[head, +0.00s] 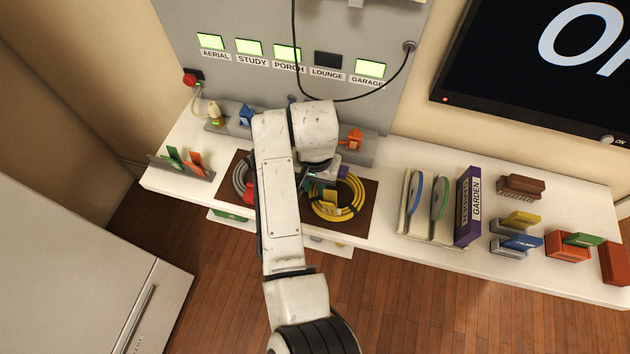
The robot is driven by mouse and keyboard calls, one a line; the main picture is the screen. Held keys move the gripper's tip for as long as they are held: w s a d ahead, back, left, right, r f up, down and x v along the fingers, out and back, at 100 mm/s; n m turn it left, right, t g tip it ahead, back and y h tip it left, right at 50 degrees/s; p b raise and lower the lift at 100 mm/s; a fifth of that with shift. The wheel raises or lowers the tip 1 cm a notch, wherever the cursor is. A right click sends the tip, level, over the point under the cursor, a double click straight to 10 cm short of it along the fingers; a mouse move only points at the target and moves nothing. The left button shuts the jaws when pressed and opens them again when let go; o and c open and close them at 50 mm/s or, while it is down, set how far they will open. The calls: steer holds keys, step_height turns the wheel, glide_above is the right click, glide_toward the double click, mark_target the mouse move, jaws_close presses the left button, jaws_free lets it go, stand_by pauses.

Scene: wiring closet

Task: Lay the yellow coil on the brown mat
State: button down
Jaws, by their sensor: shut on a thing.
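The yellow coil (352,211) shows in the head view over the right part of the brown mat (369,192), just right of my forearm. My gripper (326,197) is at the coil's left side, shut on it and pointing down. The fingertips are small and partly hidden by my wrist. I cannot tell whether the coil touches the mat or is held a little above it. My arm hides the mat's middle.
A grey coil (239,181) with a red piece lies on the mat's left part. A rack with discs (413,195) and a purple GARDEN box (467,206) stand right of the mat. A card holder (182,165) stands left. Plugs line the back.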

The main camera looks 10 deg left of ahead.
steer(key=shift+f, duration=0.55)
steer(key=c, duration=0.9)
jaws_free()
steer(key=shift+r, duration=0.15)
step_height(320, 180, up, 11)
steer(key=shift+f+b, duration=0.15)
steer(key=shift+b, duration=0.65)
